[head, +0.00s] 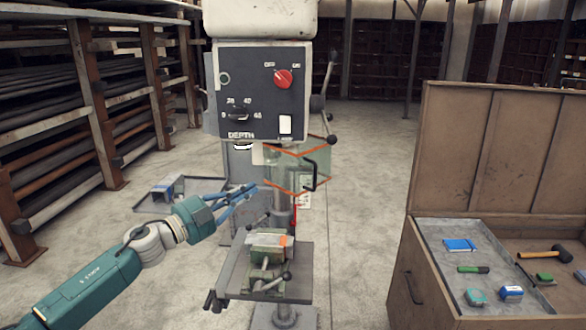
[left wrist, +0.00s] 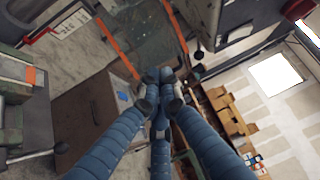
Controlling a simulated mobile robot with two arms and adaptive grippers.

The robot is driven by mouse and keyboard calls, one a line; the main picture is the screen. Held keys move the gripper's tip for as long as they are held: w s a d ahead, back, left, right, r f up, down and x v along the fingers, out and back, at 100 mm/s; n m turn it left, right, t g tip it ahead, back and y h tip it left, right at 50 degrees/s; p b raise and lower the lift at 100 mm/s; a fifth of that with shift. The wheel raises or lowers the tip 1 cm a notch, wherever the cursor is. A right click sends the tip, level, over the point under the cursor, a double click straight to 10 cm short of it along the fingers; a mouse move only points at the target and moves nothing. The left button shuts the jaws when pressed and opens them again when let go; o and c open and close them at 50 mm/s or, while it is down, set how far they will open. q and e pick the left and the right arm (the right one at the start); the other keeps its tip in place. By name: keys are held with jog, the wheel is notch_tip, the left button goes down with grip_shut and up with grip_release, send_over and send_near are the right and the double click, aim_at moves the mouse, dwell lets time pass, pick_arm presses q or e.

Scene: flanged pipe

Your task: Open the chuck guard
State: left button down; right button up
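The chuck guard (head: 285,172) is a clear box with orange edges, below the drill press head (head: 262,92). Its black handle (head: 311,173) is on the right side of its front. The guard stands around the spindle area and looks closed. In the left wrist view, a clear panel with orange edges (left wrist: 118,48) shows beyond the fingers. My left gripper (head: 254,189) is just left of the guard and slightly low, apart from the handle. Its blue fingers meet at the tips in the left wrist view (left wrist: 160,88), with nothing visible between them. My right gripper is out of view.
A vise (head: 268,246) sits on the press table below the guard. A lever with a black knob (head: 332,139) hangs right of the guard. A wooden tool chest (head: 445,260) stands at right. Open floor lies between the chest and the press.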

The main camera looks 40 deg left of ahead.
pick_arm(q)
jog(key=d+m+g+h, duration=0.2)
jog(key=d+m+h, duration=0.1)
jog(key=d, duration=0.1)
send_near(303, 163)
jog(key=d+f, duration=0.3)
jog(key=d, duration=0.1)
jog(key=p+x, duration=0.4)
jog(key=x, duration=0.2)
jog(key=shift+w+f, duration=0.25)
jog(key=shift+f, duration=0.15)
jog(key=shift+d, duration=0.1)
